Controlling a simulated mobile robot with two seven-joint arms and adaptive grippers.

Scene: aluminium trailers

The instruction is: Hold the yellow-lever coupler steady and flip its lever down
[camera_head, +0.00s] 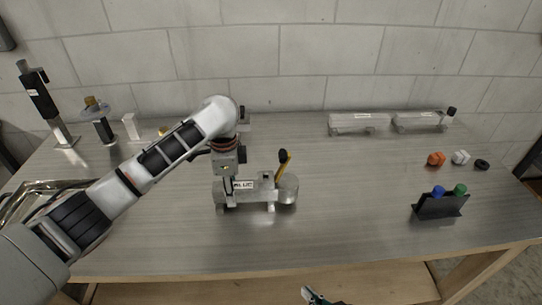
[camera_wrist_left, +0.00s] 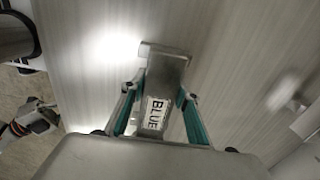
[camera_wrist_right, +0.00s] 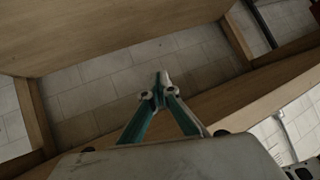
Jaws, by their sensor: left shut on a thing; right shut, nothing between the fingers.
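The yellow-lever coupler (camera_head: 285,190) is a grey metal piece lying on the bench near its middle. Its yellow lever (camera_head: 283,166), with a black knob, stands up, tilted slightly, at the right part of the coupler. My left gripper (camera_head: 228,184) comes down from above and is shut on the coupler's left part. In the left wrist view, the teal fingers (camera_wrist_left: 157,105) flank the coupler's grey bar (camera_wrist_left: 170,67), which has a "BLUE" label; the lever does not show there. My right gripper (camera_head: 316,296) is below the bench's front edge, shut and empty, also in the right wrist view (camera_wrist_right: 160,88).
Two more couplers (camera_head: 360,122) (camera_head: 420,120) lie at the back right. A black holder (camera_head: 428,209) with blue and green items stands front right, near small orange (camera_head: 436,158), white and black parts. The bench's front edge (camera_head: 330,266) lies between my right gripper and the coupler.

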